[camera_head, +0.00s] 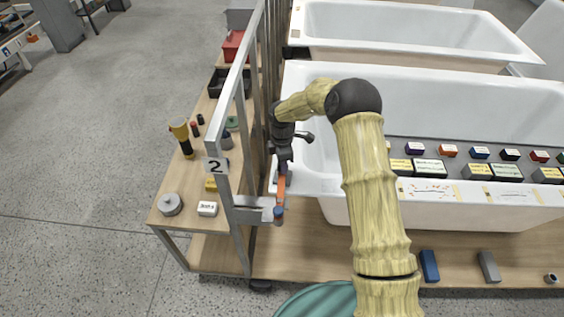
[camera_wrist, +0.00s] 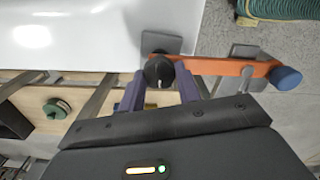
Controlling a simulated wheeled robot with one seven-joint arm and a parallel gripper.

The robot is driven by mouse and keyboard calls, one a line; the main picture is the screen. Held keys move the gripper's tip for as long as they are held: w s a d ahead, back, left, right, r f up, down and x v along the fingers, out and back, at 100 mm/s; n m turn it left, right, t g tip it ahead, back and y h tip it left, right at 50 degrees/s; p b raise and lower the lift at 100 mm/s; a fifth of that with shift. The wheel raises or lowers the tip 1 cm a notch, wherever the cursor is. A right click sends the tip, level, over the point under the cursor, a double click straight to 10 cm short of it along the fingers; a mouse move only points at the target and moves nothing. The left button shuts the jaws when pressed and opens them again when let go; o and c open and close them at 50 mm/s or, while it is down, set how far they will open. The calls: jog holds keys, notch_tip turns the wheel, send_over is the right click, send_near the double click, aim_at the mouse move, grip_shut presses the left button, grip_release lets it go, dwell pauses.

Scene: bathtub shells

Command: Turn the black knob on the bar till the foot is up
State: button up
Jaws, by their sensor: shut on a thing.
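The black knob (camera_wrist: 159,72) sits at one end of the orange bar (camera_wrist: 222,67) in the wrist view. My gripper (camera_wrist: 160,88) is shut on the knob, one purple finger on each side of it. A pale line shows on the knob's face. A blue round piece (camera_wrist: 286,78) is at the bar's other end; whether it is the foot I cannot tell. In the head view the bar (camera_head: 281,187) points toward the viewer, with the blue piece (camera_head: 278,214) at its near end. My gripper (camera_head: 281,160) is above the bar's far end, and the knob is hidden there.
A white bathtub (camera_head: 313,160) stands close to the right of the bar. A grey plate (camera_wrist: 245,53) lies by the bar's middle. A wooden shelf (camera_head: 190,225) holds small parts.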

jog(key=o, duration=1)
jog(key=shift+r, duration=0.1)
notch_tip(320, 180, up, 17)
jog(key=shift+r+b, duration=0.2)
jog(key=shift+b, duration=0.8)
jog(key=shift+d, duration=0.1)
jog(key=s+d+m+t, duration=0.1)
jog(key=s+d+m, duration=0.5)
jog(key=s, duration=0.3)
jog(key=s+d+m, duration=0.6)
jog(key=s+m, duration=0.2)
jog(key=s, duration=0.1)
jog(key=s+d+m+t, duration=0.1)
jog(key=s+d+m, duration=0.4)
jog(key=s, duration=0.4)
jog(key=shift+d+f+m+t, duration=0.3)
jog(key=shift+d+f+m, duration=0.1)
jog(key=shift+m, duration=0.5)
